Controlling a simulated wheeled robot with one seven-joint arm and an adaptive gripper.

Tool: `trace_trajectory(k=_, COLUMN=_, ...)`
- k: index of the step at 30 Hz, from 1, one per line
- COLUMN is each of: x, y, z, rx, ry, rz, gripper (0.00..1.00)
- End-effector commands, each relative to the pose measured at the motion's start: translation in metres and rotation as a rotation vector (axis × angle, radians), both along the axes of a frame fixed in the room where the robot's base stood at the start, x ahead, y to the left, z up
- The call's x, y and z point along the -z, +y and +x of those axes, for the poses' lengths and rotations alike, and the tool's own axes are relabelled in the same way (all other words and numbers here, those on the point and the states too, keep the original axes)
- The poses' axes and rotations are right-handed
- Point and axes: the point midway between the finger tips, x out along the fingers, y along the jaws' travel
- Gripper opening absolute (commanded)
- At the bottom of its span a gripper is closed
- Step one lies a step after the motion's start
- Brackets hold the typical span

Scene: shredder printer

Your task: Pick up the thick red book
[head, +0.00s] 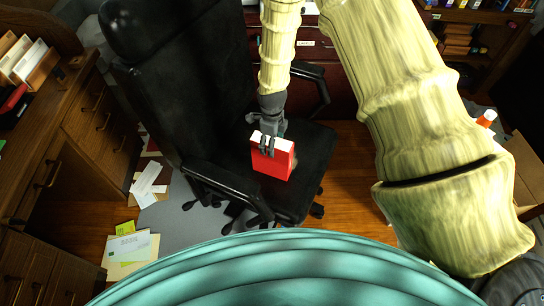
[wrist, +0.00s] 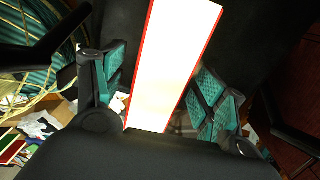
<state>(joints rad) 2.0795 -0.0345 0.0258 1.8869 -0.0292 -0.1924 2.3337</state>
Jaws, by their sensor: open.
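The thick red book (head: 273,164) is on the seat of the black office chair, with its white page edge facing up. In the wrist view its bright white pages (wrist: 170,60), edged by thin red covers, run between the two teal-padded fingers. My gripper (head: 267,146) is at the book's upper edge, open, with fingers on either side of it. In the wrist view my gripper (wrist: 160,82) shows a gap beside the book at the left finger; contact at the right finger is hard to tell.
The black chair (head: 316,150) has armrests on both sides of the seat and a tall backrest at left. A wooden desk (head: 85,115) stands at left. Papers (head: 148,184) lie on the floor. A red drawer cabinet (head: 335,80) is behind the chair.

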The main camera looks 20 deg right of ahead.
Motion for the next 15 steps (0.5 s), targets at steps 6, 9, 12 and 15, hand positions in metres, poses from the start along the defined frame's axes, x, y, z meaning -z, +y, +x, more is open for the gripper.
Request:
trace_trajectory(k=6, x=0.0021, y=0.0, z=0.0, rx=0.0, ry=0.0, rz=0.0, gripper=0.71)
trace_trajectory(k=9, x=0.0021, y=-0.0001, z=-0.0001, rx=0.0, ry=0.0, rz=0.0, gripper=0.66)
trace_trajectory(k=12, x=0.0021, y=-0.0001, z=-0.0001, rx=0.0, ry=0.0, rz=0.0, gripper=0.48)
trace_trajectory(k=15, x=0.0021, y=0.0, z=-0.0001, rx=0.0, ry=0.0, rz=0.0, gripper=0.3)
